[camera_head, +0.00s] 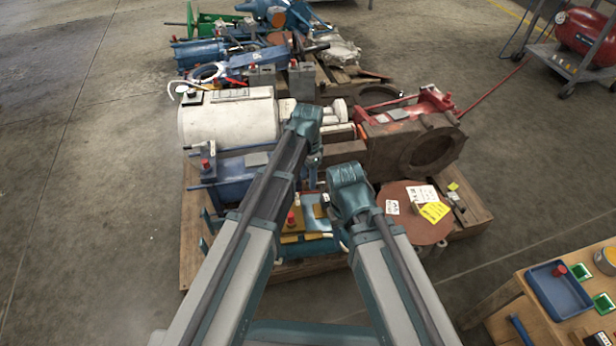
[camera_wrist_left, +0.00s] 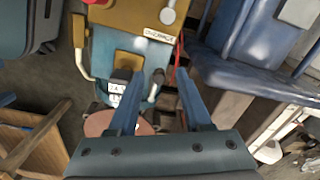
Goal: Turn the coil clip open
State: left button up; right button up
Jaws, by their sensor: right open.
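A blue unit (camera_head: 312,246) with a brown-yellow top plate and a red button stands at the pallet's front edge. I cannot tell which part is the coil clip. My left gripper (camera_head: 313,178) points down above the pallet behind the unit. In its wrist view its fingers (camera_wrist_left: 159,76) are apart, with the lever's tip seen between them. My right gripper (camera_head: 343,236) hangs beside the unit, partly hidden by my arm.
The wooden pallet (camera_head: 192,262) is crowded with a white cylinder (camera_head: 228,122), a brown housing (camera_head: 408,150) and a round brown plate (camera_head: 392,232). A table (camera_head: 520,300) with a blue tray (camera_head: 560,312) stands at lower right. The floor to the left is clear.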

pick_arm(q)
jog(key=shift+r, duration=0.1)
notch_tip(320, 180, up, 14)
jog(key=p, duration=1.3)
jog(key=shift+f+p, duration=0.2)
jog(key=shift+p, duration=0.2)
jog(key=s+a+n+y, duration=0.1)
jog(key=s+n, duration=0.6)
jog(key=s, duration=1.3)
notch_tip(320, 180, up, 31)
jog(key=p, duration=3.1)
jog(key=shift+w+d, duration=0.2)
